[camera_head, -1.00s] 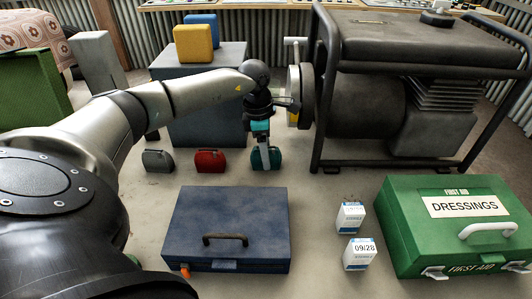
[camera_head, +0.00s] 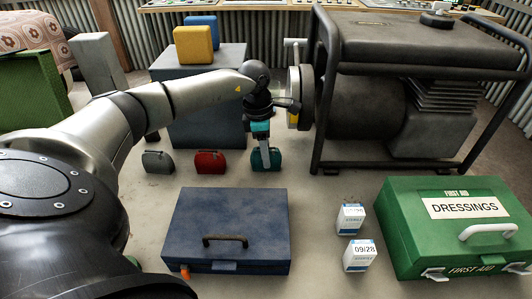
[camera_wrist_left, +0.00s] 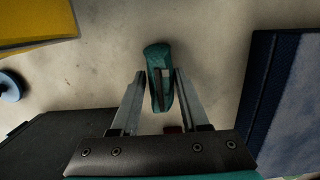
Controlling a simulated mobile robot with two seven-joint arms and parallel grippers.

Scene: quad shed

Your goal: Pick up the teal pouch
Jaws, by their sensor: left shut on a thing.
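The teal pouch (camera_head: 266,160) stands on the floor at the right end of a row of small pouches, behind the blue case. My left gripper (camera_head: 265,158) reaches down onto it from above. In the left wrist view, the pouch (camera_wrist_left: 158,66) sits between the two fingers of the gripper (camera_wrist_left: 159,84), which are shut on it. The fingers cover part of the pouch in the head view. I cannot tell any gap between the pouch and the floor. My right gripper is not in view.
A red pouch (camera_head: 209,162) and a grey pouch (camera_head: 158,162) stand to the left. The blue case (camera_head: 228,225) lies in front, with two white boxes (camera_head: 350,218) and a green first aid box (camera_head: 450,225) to its right. A black-framed generator (camera_head: 400,100) stands close on the right.

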